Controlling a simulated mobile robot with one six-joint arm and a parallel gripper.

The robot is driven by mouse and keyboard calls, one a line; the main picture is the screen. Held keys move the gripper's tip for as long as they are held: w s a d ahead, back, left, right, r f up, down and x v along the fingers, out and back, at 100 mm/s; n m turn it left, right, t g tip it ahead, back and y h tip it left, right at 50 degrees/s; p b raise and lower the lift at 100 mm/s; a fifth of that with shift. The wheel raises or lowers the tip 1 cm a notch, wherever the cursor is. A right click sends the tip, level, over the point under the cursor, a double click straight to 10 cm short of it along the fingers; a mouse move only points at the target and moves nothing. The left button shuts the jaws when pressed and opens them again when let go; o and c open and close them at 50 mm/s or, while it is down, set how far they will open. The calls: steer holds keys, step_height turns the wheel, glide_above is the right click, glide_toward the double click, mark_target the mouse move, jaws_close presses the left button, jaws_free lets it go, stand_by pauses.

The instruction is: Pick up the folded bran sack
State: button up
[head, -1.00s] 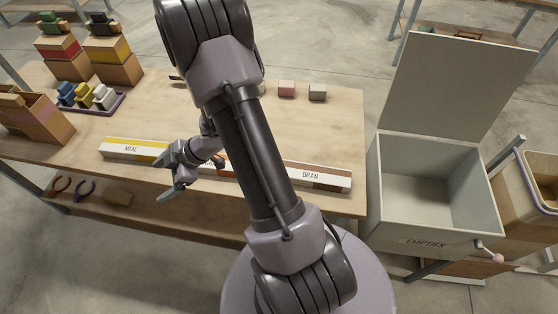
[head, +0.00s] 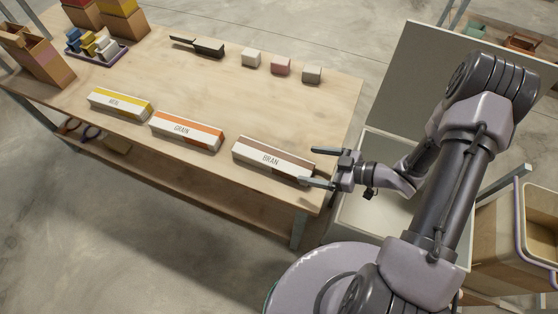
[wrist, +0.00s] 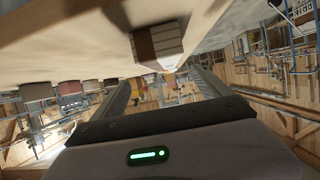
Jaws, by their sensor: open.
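The folded bran sack (head: 272,158) looks like a long white block with a brown band, labelled BRAN. It lies near the front right edge of the wooden table. My gripper (head: 318,167) is open and empty, its two fingers pointing left at the right end of the sack. In the head view one fingertip overlaps that end; whether they touch, I cannot tell. In the wrist view the end of the sack (wrist: 156,44) shows beyond the open fingers (wrist: 162,84), toward the top of the picture.
The grain sack (head: 187,131) and meal sack (head: 119,104) lie in line to the left. Small blocks (head: 281,66) and a dark tool (head: 208,49) sit at the back of the table (head: 215,85). A pale lidded bin (head: 345,228) stands close on the right.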

mark_target(284, 161)
steer(key=b+x, duration=0.1)
steer(key=x, duration=0.2)
steer(key=b+x, duration=0.1)
steer(key=x, duration=0.3)
steer(key=b+x, duration=0.1)
steer(key=x, duration=0.3)
steer(key=shift+s+a+r, duration=0.1)
steer(key=shift+s+a, duration=0.05)
steer(key=shift+s, duration=0.15)
steer(key=shift+r, duration=0.1)
steer(key=shift+c, duration=0.5)
steer(key=c, duration=1.4)
